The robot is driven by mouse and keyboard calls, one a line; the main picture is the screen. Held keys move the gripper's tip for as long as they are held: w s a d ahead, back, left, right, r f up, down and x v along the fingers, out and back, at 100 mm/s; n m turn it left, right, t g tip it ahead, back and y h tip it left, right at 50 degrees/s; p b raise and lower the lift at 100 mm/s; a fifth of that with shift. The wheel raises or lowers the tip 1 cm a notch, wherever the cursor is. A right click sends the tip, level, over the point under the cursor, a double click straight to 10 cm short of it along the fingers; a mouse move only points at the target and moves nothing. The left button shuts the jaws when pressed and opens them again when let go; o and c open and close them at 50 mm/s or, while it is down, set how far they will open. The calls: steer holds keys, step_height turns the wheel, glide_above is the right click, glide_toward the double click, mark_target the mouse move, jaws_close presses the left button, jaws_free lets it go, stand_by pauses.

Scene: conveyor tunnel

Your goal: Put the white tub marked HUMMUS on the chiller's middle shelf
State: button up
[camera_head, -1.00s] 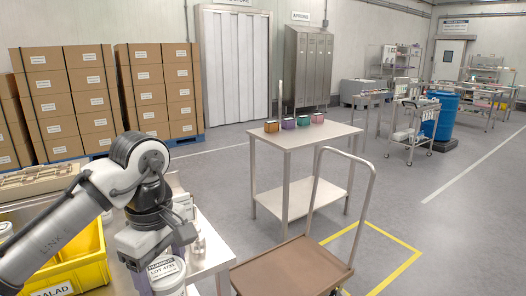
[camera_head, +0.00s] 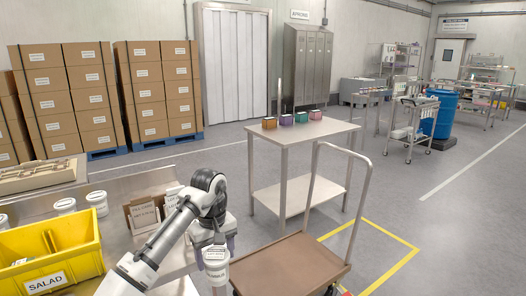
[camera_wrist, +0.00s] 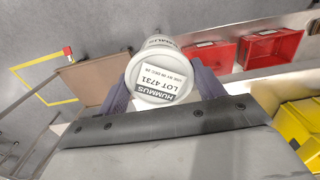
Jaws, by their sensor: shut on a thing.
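The white tub marked HUMMUS, LOT 4731, is held in my gripper. Its labelled lid faces the camera in the wrist view (camera_wrist: 160,72), with one finger on each side. In the head view the tub (camera_head: 215,262) hangs below my gripper (camera_head: 214,245), over or near the brown trolley deck; its exact height is hard to tell. My gripper is shut on the tub, and the fingers also show in the wrist view (camera_wrist: 160,92). The chiller and its middle shelf cannot be made out in these views.
A yellow SALAD crate (camera_head: 88,246) and white tubs (camera_head: 97,199) are on the steel counter at left. A brown-decked trolley (camera_head: 290,265) with a tall handle stands in front. A steel table (camera_head: 303,139) holds several small coloured boxes. Red bins (camera_wrist: 270,47) show in the wrist view.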

steer(key=w+d+f+m, duration=0.1)
steer(key=d+f, duration=0.1)
steer(key=f, duration=0.5)
steer(key=w+d+f+m, duration=0.1)
steer(key=d+f, duration=0.1)
steer(key=f, duration=0.4)
steer(key=s+d+f+m, duration=0.1)
steer(key=s+f, duration=0.3)
steer(key=f, duration=0.5)
steer(key=s+d+f+m+b, duration=0.1)
steer(key=s+d+f, duration=0.3)
steer(key=f, duration=0.6)
steer(key=s+d+f+m+b, duration=0.1)
steer(key=s+d+f+m, duration=0.1)
steer(key=s+f, duration=0.3)
step_height(320, 180, down, 5)
steer(key=shift+s+d+r+m, duration=0.1)
steer(key=shift+s+d+m, duration=0.3)
steer(key=shift+d, duration=0.3)
steer(key=shift+a, duration=0.2)
